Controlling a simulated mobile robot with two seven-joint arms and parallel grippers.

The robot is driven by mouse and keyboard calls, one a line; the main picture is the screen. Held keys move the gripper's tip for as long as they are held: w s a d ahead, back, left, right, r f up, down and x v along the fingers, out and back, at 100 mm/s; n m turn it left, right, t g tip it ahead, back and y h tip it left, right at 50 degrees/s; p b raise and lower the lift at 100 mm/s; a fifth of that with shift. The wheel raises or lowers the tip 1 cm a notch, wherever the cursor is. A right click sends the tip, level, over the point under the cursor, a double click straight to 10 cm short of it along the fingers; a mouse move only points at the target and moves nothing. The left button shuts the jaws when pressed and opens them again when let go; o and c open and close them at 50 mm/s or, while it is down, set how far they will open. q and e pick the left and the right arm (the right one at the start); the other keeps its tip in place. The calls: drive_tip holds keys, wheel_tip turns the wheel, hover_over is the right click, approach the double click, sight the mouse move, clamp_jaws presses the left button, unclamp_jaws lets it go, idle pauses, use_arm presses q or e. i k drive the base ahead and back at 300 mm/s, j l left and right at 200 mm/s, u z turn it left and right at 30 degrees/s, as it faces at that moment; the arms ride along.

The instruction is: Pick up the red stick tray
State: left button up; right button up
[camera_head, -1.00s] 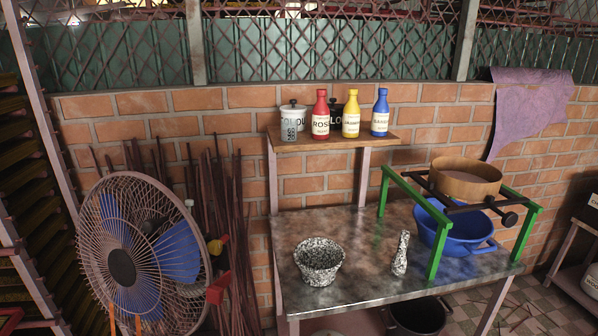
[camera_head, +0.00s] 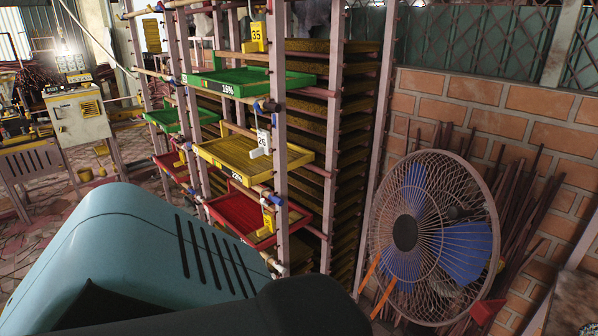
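A red tray (camera_head: 236,211) sits on the lowest visible level of the wooden rack, in the middle of the head view. It lies below a yellow tray (camera_head: 245,152) and a green tray (camera_head: 252,79). A yellow tag hangs by a post in front of its right part. A second red tray (camera_head: 172,163) is partly visible farther left, behind rack posts. I cannot tell whether either red tray holds sticks. Neither of my grippers is in view. A large teal and black part of my own body fills the lower left.
The rack's posts (camera_head: 277,130) and rails stand around the trays. A blue-bladed fan (camera_head: 430,237) stands close to the rack's right, before a brick wall (camera_head: 500,100) with leaning rods. A control cabinet (camera_head: 78,117) stands at the far left. Tiled floor shows there.

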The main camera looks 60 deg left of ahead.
sight(239, 211)
drive_tip(key=k, duration=0.65)
drive_tip(key=u, duration=2.1)
drive_tip(key=j, duration=0.1)
